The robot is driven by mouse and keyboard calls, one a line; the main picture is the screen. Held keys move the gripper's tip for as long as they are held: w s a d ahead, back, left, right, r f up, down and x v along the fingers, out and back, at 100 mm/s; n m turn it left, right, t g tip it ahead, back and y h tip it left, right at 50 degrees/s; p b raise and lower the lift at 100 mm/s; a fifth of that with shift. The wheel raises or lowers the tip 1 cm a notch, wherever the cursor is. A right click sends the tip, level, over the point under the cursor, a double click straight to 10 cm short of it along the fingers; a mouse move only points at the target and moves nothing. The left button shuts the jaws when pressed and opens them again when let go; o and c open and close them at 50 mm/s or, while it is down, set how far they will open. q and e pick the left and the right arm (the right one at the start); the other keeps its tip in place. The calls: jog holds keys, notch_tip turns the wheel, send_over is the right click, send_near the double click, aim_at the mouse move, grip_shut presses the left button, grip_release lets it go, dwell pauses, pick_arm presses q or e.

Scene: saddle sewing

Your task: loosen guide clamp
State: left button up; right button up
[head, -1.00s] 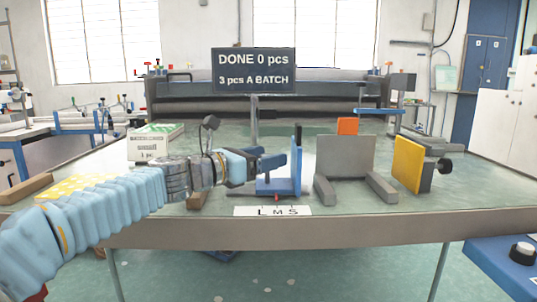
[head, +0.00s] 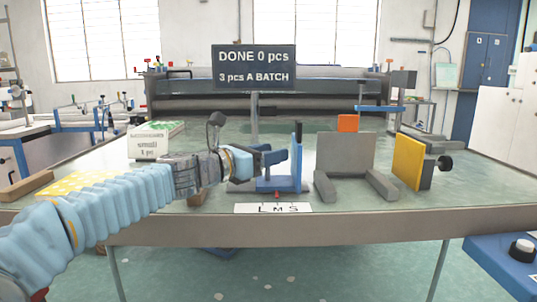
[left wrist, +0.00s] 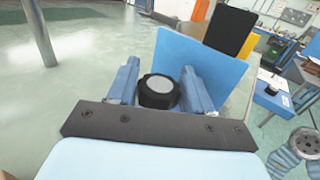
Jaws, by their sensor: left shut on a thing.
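The blue guide (head: 298,163) stands upright on its blue base on the table, and its blue plate also shows in the left wrist view (left wrist: 205,72). The clamp knob (left wrist: 160,90), black with a grey top, sits between the fingers of my left gripper (left wrist: 158,92). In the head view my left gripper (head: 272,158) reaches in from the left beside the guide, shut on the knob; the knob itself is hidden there. A red pointer (head: 277,195) is at the guide base, above the white scale (head: 273,208) marked L M S. My right gripper is not in view.
A grey upright plate (head: 345,153) with side feet stands right of the guide, then a yellow block (head: 408,162) with a black knob. A small box (head: 150,145) and yellow dotted sheet (head: 80,184) lie left. A sign (head: 254,68) reads DONE 0 pcs.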

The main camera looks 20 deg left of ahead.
pick_arm(q)
jog(key=n+t+y+b, duration=0.1)
jog(key=n+y, duration=0.1)
jog(key=y, duration=0.2)
jog(key=n+t+y+b, duration=0.2)
jog(key=n+y, duration=0.1)
jog(key=y, duration=0.1)
jog(key=shift+f+n, duration=0.15)
jog(key=shift+n, duration=0.15)
jog(key=n+y+b, duration=0.1)
jog(key=n+y, duration=0.1)
jog(key=y, duration=0.2)
jog(key=shift+n+y+b, duration=0.3)
jog(key=shift+n, duration=0.1)
jog(key=shift+a+n+y, duration=0.1)
jog(key=shift+n+y, duration=0.7)
jog(key=shift+y, duration=0.4)
jog(key=shift+r, duration=0.2)
jog(key=o, duration=1)
jog(key=shift+c, duration=0.2)
jog(key=shift+s+b, duration=0.1)
jog(key=shift+b, duration=0.2)
